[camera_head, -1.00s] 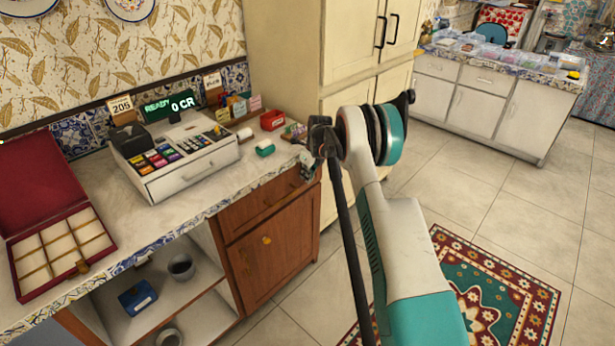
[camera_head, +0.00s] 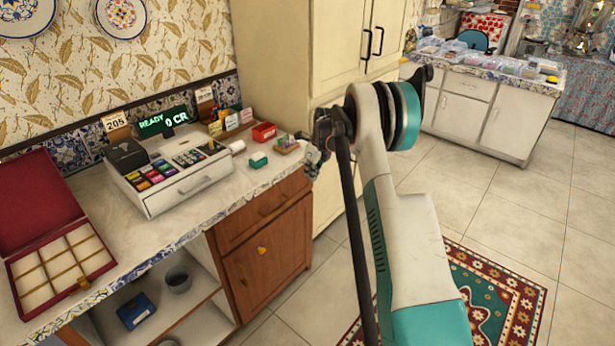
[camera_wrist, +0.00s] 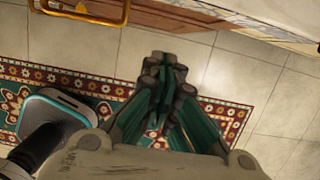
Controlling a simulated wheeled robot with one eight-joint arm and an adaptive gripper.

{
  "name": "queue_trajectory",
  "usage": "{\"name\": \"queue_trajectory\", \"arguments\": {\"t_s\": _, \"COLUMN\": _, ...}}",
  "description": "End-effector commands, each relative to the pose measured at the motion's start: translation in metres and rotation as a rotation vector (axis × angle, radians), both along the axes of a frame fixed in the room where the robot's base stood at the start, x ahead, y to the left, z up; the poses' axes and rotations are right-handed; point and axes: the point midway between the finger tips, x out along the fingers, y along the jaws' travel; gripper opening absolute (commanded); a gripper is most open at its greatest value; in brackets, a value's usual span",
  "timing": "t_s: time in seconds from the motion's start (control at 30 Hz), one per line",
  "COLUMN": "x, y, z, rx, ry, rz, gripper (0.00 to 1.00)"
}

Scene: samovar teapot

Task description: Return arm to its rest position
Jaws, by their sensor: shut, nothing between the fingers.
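My gripper (camera_wrist: 163,68) points down in the wrist view, its fingers together and nothing between them. Below it are the tiled floor and a patterned rug. In the head view my arm rises at the centre right and bends at its top. The part of my gripper (camera_head: 312,165) that shows there is small, beside the counter's right end, and its fingertips are hard to make out. A white cash register (camera_head: 168,175) stands on the counter (camera_head: 235,190), left of my arm and apart from it.
An open red box (camera_head: 60,270) with compartments lies at the counter's left. A wooden cabinet (camera_head: 275,262) and a tall cream cupboard (camera_head: 290,60) stand close to my arm. A red rug (camera_head: 505,290) covers part of the floor. Open tiled floor (camera_head: 530,200) lies to the right.

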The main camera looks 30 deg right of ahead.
Motion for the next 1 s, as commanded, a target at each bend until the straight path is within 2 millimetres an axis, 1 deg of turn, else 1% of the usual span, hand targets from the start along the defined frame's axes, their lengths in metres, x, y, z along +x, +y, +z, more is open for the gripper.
{"name": "queue_trajectory", "arguments": {"t_s": 0.03, "x": -0.001, "y": 0.0, "z": 0.003, "rx": 0.0, "ry": 0.0, "rz": 0.0, "gripper": 0.0}}
{"name": "queue_trajectory", "arguments": {"t_s": 0.27, "x": -0.001, "y": 0.001, "z": 0.007, "rx": -0.003, "ry": -0.002, "rz": 0.009, "gripper": 0.0}}
{"name": "queue_trajectory", "arguments": {"t_s": 0.37, "x": -0.004, "y": 0.008, "z": 0.022, "rx": -0.02, "ry": -0.013, "rz": 0.058, "gripper": 0.0}}
{"name": "queue_trajectory", "arguments": {"t_s": 0.47, "x": -0.009, "y": 0.024, "z": 0.05, "rx": -0.057, "ry": -0.034, "rz": 0.164, "gripper": 0.0}}
{"name": "queue_trajectory", "arguments": {"t_s": 0.6, "x": -0.025, "y": 0.052, "z": 0.1, "rx": -0.132, "ry": -0.076, "rz": 0.369, "gripper": 0.0}}
{"name": "queue_trajectory", "arguments": {"t_s": 0.67, "x": -0.033, "y": 0.064, "z": 0.121, "rx": -0.167, "ry": -0.093, "rz": 0.459, "gripper": 0.0}}
{"name": "queue_trajectory", "arguments": {"t_s": 0.7, "x": -0.04, "y": 0.073, "z": 0.134, "rx": -0.191, "ry": -0.103, "rz": 0.52, "gripper": 0.0}}
{"name": "queue_trajectory", "arguments": {"t_s": 0.8, "x": -0.058, "y": 0.093, "z": 0.165, "rx": -0.251, "ry": -0.13, "rz": 0.668, "gripper": 0.0}}
{"name": "queue_trajectory", "arguments": {"t_s": 0.87, "x": -0.069, "y": 0.106, "z": 0.182, "rx": -0.289, "ry": -0.145, "rz": 0.758, "gripper": 0.0}}
{"name": "queue_trajectory", "arguments": {"t_s": 1.0, "x": -0.101, "y": 0.133, "z": 0.218, "rx": -0.378, "ry": -0.175, "rz": 0.967, "gripper": 0.0}}
